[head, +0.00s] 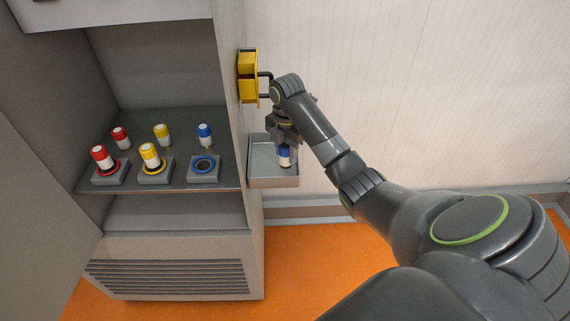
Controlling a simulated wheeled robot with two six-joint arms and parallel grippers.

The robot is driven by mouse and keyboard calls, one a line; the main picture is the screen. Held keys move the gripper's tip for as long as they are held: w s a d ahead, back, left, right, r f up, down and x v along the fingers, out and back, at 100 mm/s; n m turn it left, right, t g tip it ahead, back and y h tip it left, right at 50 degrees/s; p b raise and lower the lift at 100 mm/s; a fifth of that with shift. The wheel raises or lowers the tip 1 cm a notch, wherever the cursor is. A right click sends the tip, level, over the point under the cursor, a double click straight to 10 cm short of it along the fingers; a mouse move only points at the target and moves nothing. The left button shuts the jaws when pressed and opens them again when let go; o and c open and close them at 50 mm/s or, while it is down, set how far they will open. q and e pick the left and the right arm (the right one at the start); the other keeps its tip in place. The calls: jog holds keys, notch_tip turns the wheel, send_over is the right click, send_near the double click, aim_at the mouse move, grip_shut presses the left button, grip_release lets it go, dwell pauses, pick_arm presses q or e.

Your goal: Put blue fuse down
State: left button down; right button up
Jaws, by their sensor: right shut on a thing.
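A blue fuse (284,154) with a white lower part is in my right gripper (284,143), which is shut on it. The fuse is upright over the small grey tray (260,177) fixed to the cabinet's right side. Its lower end shows in front of the tray's inside; I cannot tell whether it touches the tray floor. Another blue fuse (205,134) stands at the back of the cabinet shelf. In front of it is a grey socket with a blue ring (204,165), which looks empty. My left gripper is not in view.
Red fuses (103,157) and yellow fuses (151,155) stand on the shelf (180,117), the front ones in ringed sockets. A yellow box with a dark handle (247,78) is on the cabinet side above the tray, close to my right wrist. A pale wall is behind.

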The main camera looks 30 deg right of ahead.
aim_at(284, 164)
notch_tip(284, 164, down, 3)
jog(key=shift+a+f+p, duration=0.1)
jog(key=shift+p, duration=0.55)
jog(key=shift+w+a+f+p, duration=0.1)
jog(key=shift+a+p, duration=0.05)
jog(key=shift+p, duration=0.15)
jog(key=shift+f, duration=0.25)
jog(key=shift+f, duration=0.1)
jog(key=shift+f, duration=0.5)
jog(key=o, duration=1.2)
jog(key=shift+c, duration=0.2)
